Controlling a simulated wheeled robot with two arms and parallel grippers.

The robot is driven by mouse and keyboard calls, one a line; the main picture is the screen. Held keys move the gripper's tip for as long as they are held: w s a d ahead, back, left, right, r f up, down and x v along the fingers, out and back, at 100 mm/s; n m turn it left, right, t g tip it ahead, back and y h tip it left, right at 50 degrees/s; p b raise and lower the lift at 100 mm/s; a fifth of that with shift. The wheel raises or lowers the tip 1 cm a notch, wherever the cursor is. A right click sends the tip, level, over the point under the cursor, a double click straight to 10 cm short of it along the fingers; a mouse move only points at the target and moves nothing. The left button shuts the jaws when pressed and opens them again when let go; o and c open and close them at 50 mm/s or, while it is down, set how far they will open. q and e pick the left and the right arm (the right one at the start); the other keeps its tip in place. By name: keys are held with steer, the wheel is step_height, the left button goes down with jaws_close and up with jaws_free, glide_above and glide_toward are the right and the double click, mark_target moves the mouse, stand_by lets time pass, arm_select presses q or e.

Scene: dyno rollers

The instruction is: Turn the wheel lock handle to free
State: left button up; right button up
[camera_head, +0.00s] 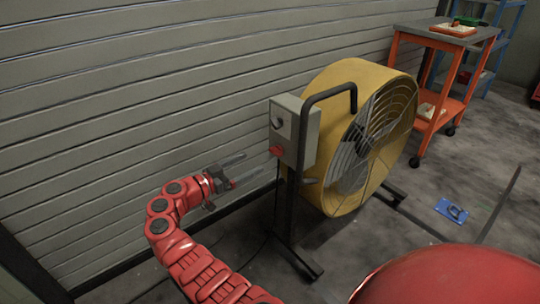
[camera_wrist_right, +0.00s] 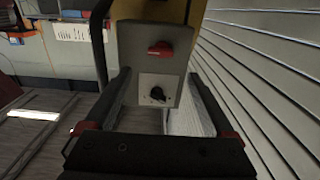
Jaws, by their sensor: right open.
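A big yellow drum fan (camera_head: 345,80) stands on a black frame, with a grey control box (camera_head: 310,145) on its side. A red handle (camera_head: 277,151) and a round dark dial (camera_head: 278,123) are on the box's face. The red handle (camera_wrist_right: 160,48) and the dial (camera_wrist_right: 157,94) also show in the right wrist view, with the handle lying roughly crosswise. I see no part clearly marked as a wheel lock. My right gripper (camera_head: 250,167) is open and empty, left of the box and apart from it. My left gripper is not in view.
A ribbed grey wall (camera_head: 120,120) runs close behind the right arm and fan. The fan's black stand (camera_head: 300,262) reaches along the floor. An orange cart (camera_head: 395,50) stands at the back right. A blue object (camera_head: 451,210) lies on the floor.

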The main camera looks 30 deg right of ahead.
mark_target(273, 152)
steer(key=d, duration=0.5)
steer(key=d+b, duration=0.1)
steer(key=d, duration=0.2)
steer(key=shift+w+d, duration=0.3)
steer(key=shift+w, duration=0.05)
steer(key=shift+c, duration=0.3)
steer(key=c, duration=1.3)
